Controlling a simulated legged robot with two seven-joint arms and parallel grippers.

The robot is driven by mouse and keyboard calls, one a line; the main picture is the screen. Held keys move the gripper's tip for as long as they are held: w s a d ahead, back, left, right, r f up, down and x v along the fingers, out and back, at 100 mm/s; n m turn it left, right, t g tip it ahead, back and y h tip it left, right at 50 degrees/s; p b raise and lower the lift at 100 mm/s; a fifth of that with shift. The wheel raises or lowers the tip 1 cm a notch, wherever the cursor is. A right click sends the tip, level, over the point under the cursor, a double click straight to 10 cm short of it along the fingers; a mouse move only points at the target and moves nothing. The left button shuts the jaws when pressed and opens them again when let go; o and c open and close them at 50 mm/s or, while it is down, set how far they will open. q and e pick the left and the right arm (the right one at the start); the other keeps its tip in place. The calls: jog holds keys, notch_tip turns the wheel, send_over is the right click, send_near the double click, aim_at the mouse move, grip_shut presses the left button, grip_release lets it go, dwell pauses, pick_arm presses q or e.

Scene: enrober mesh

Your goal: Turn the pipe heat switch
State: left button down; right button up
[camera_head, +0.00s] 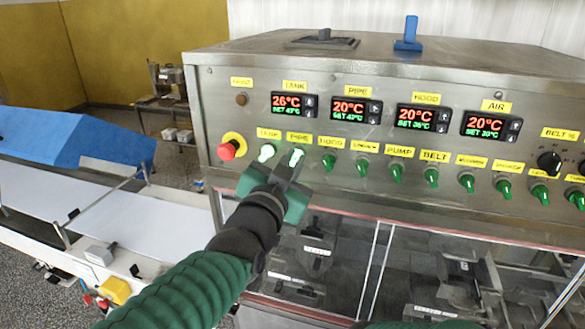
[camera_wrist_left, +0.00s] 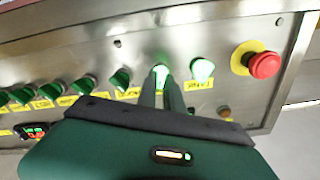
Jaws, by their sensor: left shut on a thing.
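The pipe switch (camera_head: 297,155) is a small knob below the yellow PIPE label (camera_head: 299,138) on the steel control panel, and it glows pale green. My left gripper (camera_head: 291,168) reaches up to it from below, with its fingertips at the knob. In the left wrist view, the two narrow fingers (camera_wrist_left: 162,88) are close together on the glowing pipe switch (camera_wrist_left: 161,70), which they partly hide. The gripper is shut on this knob. The exact angle of the knob is hard to tell. My right gripper is not in view.
The lit tank switch (camera_head: 266,152) sits just left of the pipe switch, with a red emergency button (camera_head: 227,151) beyond it. The dark green hood switch (camera_head: 328,162) is close on the right. Temperature displays (camera_head: 356,110) are above; glass-fronted machinery is below.

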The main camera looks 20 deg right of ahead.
pick_arm(q)
jog(key=shift+f+m, duration=0.55)
jog(key=shift+m, duration=0.35)
jog(key=c, duration=1.5)
grip_release()
jog(key=shift+w+r, duration=0.1)
jog(key=shift+r, duration=0.05)
jog(key=shift+w, duration=0.1)
